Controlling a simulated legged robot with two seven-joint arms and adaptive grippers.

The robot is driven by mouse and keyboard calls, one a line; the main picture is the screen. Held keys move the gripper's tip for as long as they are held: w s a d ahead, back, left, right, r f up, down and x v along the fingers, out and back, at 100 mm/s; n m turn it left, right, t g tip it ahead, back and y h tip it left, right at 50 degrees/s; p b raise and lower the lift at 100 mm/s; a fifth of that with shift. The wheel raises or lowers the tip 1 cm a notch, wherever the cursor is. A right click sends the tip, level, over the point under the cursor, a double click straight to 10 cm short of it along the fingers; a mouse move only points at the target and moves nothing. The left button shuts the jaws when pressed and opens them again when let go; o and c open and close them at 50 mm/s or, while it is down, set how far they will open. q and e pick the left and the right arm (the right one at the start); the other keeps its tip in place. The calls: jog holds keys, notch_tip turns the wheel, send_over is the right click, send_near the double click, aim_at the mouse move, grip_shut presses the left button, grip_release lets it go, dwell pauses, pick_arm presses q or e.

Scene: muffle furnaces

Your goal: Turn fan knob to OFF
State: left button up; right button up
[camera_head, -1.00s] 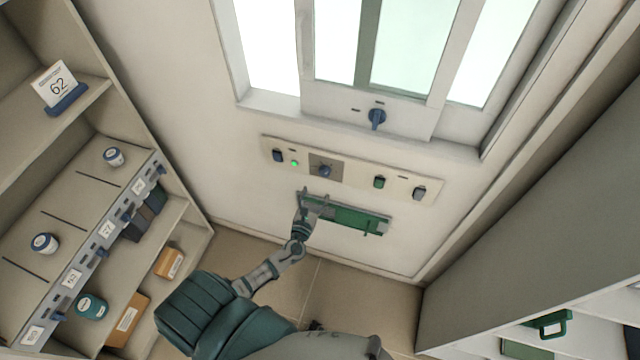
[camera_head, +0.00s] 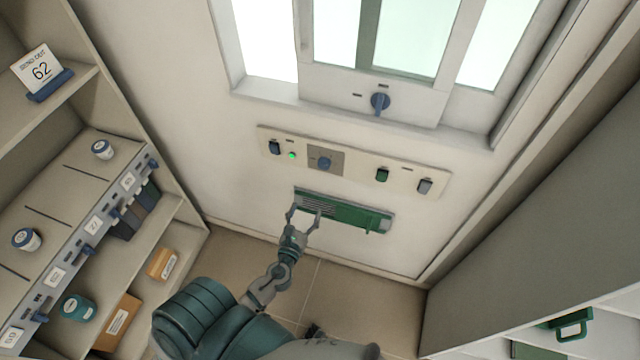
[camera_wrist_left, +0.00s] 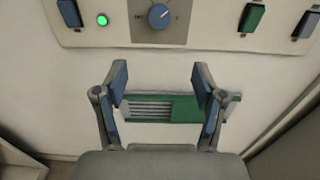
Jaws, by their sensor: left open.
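A round blue knob (camera_head: 325,162) sits on a grey square plate in the cream control panel (camera_head: 400,174) below the window. In the left wrist view the knob (camera_wrist_left: 159,16) shows at the top centre, with small marks around it too small to read. My left gripper (camera_head: 304,213) is open and empty, below the knob and apart from it, in front of the green vent (camera_head: 350,215). In the left wrist view its two fingers (camera_wrist_left: 159,82) stand spread, with the knob beyond and above them. My right gripper is out of view.
The panel also has a lit green lamp (camera_head: 292,156), a blue switch (camera_head: 275,148), a green switch (camera_head: 382,175) and a grey switch (camera_head: 425,186). Another blue knob (camera_head: 380,101) is on the window frame above. Shelves stand at the left; a grey cabinet (camera_head: 540,200) stands at the right.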

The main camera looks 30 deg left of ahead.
pick_arm(q)
jog(key=p, duration=0.1)
send_near(323, 167)
jog(key=x, duration=0.8)
jog(key=shift+w, duration=0.15)
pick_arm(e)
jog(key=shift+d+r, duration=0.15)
pick_arm(q)
jog(key=shift+c, duration=0.2)
jog(key=c, duration=1.1)
